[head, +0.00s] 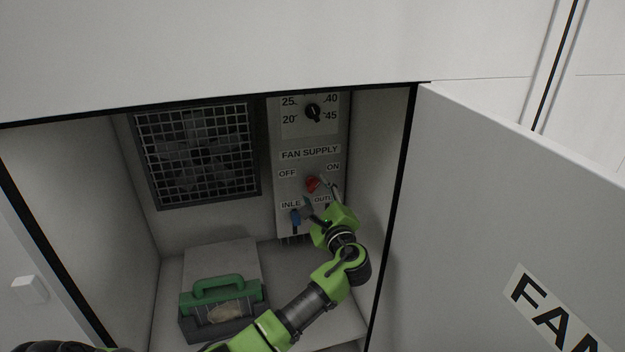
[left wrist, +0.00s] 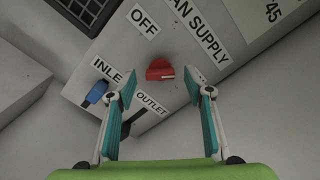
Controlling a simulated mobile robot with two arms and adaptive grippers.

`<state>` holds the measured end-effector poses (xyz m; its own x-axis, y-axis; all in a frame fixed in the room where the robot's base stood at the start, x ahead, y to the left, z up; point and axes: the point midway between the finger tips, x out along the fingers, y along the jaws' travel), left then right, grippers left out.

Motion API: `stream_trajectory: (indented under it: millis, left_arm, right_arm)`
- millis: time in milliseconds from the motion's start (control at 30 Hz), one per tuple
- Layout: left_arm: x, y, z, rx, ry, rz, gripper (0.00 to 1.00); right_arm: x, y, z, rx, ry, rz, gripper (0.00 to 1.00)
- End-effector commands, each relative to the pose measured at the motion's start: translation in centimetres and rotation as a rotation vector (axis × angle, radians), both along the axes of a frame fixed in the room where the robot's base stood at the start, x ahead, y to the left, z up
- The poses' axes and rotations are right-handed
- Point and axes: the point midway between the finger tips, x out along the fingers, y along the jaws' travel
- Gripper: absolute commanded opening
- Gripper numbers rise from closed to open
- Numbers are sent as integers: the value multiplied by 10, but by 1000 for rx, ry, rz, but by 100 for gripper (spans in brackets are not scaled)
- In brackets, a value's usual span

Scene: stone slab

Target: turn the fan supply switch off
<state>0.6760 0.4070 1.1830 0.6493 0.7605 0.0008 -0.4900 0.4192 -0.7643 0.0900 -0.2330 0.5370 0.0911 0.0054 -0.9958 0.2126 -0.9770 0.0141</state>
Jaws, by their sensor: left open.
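The red fan supply switch (head: 312,184) is on the grey control panel (head: 283,135), below the FAN SUPPLY label and between OFF and ON. My left gripper (head: 320,198) is open just in front of the switch. Its two teal fingers (left wrist: 160,90) stand to either side below the switch, with nothing visible between the tips. Contact with the switch cannot be told. My right gripper is not in view.
A blue inlet lever (head: 295,217) and a partly hidden outlet lever lie below the switch. A black dial (head: 313,112) is above. A meshed fan (head: 195,152) is on the left. A green-handled case (head: 222,292) stands on the cabinet floor. The open door (head: 500,200) bounds the right.

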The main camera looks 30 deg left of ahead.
Motion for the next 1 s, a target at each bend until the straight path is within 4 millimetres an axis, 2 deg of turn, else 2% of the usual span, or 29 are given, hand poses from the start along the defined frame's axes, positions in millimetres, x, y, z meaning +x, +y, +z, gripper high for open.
stream_trajectory:
  millis: [100, 300, 667, 800, 833, 1000]
  left_arm:
    - [13, 15, 3, 0, 0, 1, 47]
    - [24, 29, 1, -2, -1, 0, 47]
    - [26, 32, -1, -2, -1, 0, 47]
    - [26, 31, -1, -3, 0, -1, 13]
    - [26, 31, -1, -3, 0, -1, 8]
    - [26, 31, -1, -4, -2, -1, 8]
  right_arm:
    - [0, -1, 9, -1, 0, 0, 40]
    - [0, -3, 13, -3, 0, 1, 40]
    - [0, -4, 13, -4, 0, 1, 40]
    - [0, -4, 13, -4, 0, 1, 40]
    - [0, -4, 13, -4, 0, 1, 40]
    - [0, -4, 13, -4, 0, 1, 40]
